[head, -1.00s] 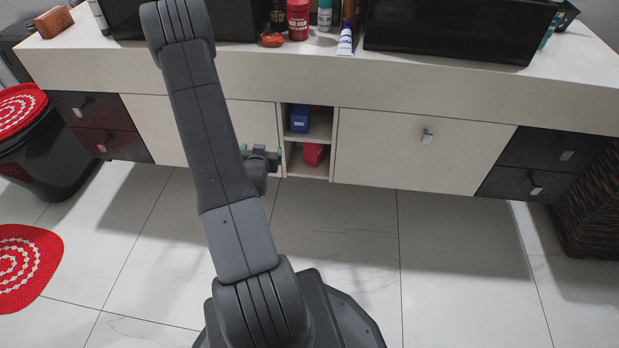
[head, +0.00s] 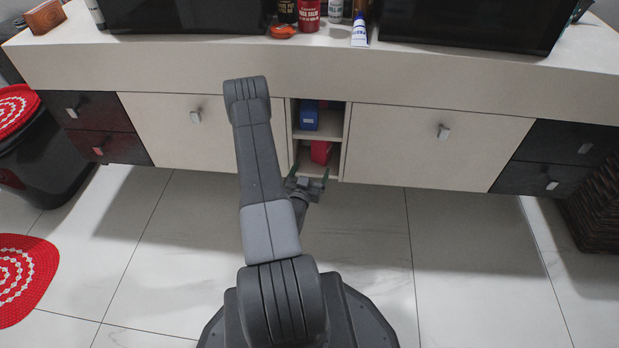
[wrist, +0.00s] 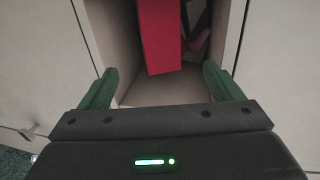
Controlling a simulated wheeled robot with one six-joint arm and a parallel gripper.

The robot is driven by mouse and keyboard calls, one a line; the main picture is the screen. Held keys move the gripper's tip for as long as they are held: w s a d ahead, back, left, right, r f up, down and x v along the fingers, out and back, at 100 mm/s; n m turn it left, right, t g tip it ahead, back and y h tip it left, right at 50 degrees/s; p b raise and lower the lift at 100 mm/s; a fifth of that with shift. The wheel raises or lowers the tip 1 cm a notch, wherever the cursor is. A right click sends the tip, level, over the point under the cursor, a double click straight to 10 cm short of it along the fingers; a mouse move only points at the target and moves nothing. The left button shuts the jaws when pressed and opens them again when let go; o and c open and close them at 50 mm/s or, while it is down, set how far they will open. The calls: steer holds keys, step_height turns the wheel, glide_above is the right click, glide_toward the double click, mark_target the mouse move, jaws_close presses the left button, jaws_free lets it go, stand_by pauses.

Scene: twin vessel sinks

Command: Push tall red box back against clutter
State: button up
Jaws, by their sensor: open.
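The tall red box (wrist: 158,38) stands in the lower compartment of the open cubby in the wrist view. Its near end sits a little inside the compartment's front edge. In the head view the red box (head: 320,152) shows only in part behind my gripper (head: 308,176). My gripper is open and empty, its green fingers just outside the cubby mouth. In the wrist view the fingertips (wrist: 160,73) lie on either side of the box's near end, apart from it. Dark and red clutter (wrist: 199,40) lies to the right of the box, partly hidden.
A blue box (head: 309,117) stands in the upper compartment. The cubby's side walls (wrist: 232,35) rise close around the lower opening. Closed cabinet doors with handles (head: 443,132) flank it. Bottles and a tube (head: 359,30) stand on the counter above.

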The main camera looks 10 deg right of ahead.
mark_target(319, 150)
steer(key=b+x, duration=0.2)
steer(key=x, duration=0.9)
steer(key=shift+w+d, duration=0.1)
steer(key=c, duration=1.2)
steer(key=shift+b, duration=0.4)
steer(key=shift+w+d+b, duration=0.1)
steer(key=shift+w+b, duration=0.25)
steer(key=shift+w, duration=0.05)
steer(key=shift+c, duration=0.2)
steer(key=o, duration=1.1)
